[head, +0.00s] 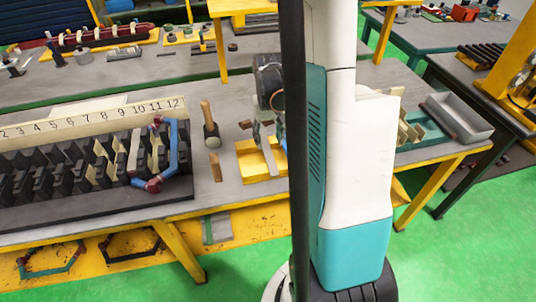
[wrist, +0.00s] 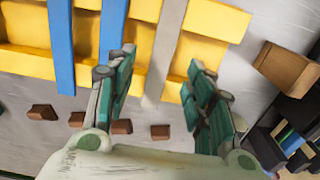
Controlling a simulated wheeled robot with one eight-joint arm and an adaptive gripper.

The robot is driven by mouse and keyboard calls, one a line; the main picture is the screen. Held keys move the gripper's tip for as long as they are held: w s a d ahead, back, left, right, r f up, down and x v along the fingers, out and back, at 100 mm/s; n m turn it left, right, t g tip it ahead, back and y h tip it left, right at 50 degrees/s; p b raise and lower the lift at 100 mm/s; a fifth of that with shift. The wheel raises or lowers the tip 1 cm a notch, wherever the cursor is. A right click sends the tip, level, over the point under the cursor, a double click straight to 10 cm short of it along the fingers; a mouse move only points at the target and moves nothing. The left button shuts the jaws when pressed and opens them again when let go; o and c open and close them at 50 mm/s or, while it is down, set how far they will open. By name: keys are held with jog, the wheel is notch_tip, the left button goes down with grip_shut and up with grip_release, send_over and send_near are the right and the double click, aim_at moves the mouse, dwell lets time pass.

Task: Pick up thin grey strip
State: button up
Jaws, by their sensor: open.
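A thin grey strip (wrist: 166,50) lies across a yellow slotted block in the wrist view, its near end jutting past the block's edge. In the head view the grey strip (head: 269,157) shows on the yellow block (head: 250,162) on the workbench. My gripper (wrist: 160,60) is open, and the strip appears between its two green-padded fingers. I cannot tell the height gap between fingers and strip. Two blue strips (wrist: 61,45) lie left of the grey one; the second blue strip (wrist: 112,25) is close to the left finger. In the head view my gripper (head: 268,128) is partly hidden by my own body.
Several small brown blocks (wrist: 121,127) lie along the near side. A larger brown piece (wrist: 286,68) stands at the right. In the head view a wooden-handled mallet (head: 208,125) and a numbered rack (head: 90,120) are to the left, with a grey tray (head: 460,117) at right.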

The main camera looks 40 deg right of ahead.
aim_at(268, 152)
notch_tip(268, 152, down, 5)
jog(key=shift+a+r+b, duration=0.1)
jog(key=shift+b, duration=0.85)
jog(key=c, duration=1)
jog(key=shift+r, duration=0.1)
jog(key=shift+c, duration=0.2)
